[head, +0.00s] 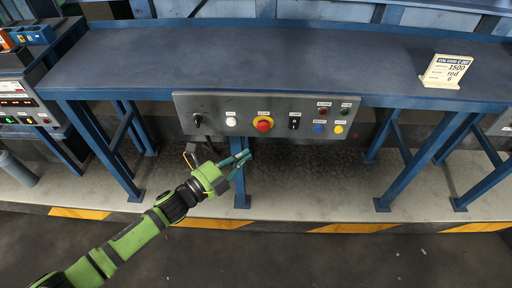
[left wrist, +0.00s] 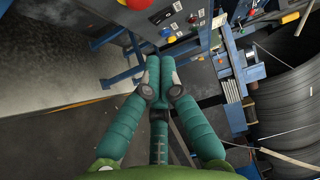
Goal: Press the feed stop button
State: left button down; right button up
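The grey control panel (head: 215,120) hangs on the front of the blue bench. It carries a white button (head: 231,121), a large red button (head: 264,124) on a yellow ring, and a black switch (head: 294,123). At its right are small red (head: 323,110), green (head: 345,111), blue (head: 319,128) and yellow (head: 339,129) buttons. Their labels are too small to read, so I cannot tell which is feed stop. My left gripper (head: 247,155) is below the panel, its fingertips together and empty. In the left wrist view its fingers (left wrist: 159,62) point toward the panel (left wrist: 150,22). My right gripper is out of view.
Blue bench legs (head: 107,150) stand on both sides, with one post behind my gripper. A sign (head: 446,72) stands on the otherwise mostly clear bench top (head: 250,60). A machine with displays (head: 25,100) is at the left. A yellow-striped floor edge (head: 355,228) runs in front.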

pick_arm(q)
jog(key=s+a+f+n+y, duration=0.2)
jog(key=a+f+n+y, duration=0.55)
jog(key=f, duration=0.85)
jog(key=s+a+f+n+g+y, duration=0.2)
jog(key=s+a+f+n, duration=0.25)
jog(key=f, duration=0.35)
jog(key=s+a+f+n+g+y, duration=0.1)
jog(key=s+a+f+n, duration=0.35)
jog(key=f, duration=0.25)
jog(key=s+f+n+g, duration=0.2)
jog(key=s+f, duration=0.3)
jog(key=s, duration=0.5)
jog(key=s+f+n+g+y, duration=0.1)
jog(key=s+f+n+g, duration=0.2)
jog(key=s, duration=0.8)
jog(key=s+f+n+g+y, duration=0.1)
jog(key=s+f+n+g, duration=0.2)
jog(key=s+f, duration=0.3)
jog(key=s, duration=0.4)
jog(key=shift+s+d+f+g, duration=0.2)
jog(key=shift+s+f+g, duration=0.1)
jog(key=shift+f+g, duration=0.1)
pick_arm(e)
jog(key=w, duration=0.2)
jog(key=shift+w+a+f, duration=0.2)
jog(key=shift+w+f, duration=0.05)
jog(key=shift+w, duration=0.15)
pick_arm(q)
jog(key=shift+w, duration=0.15)
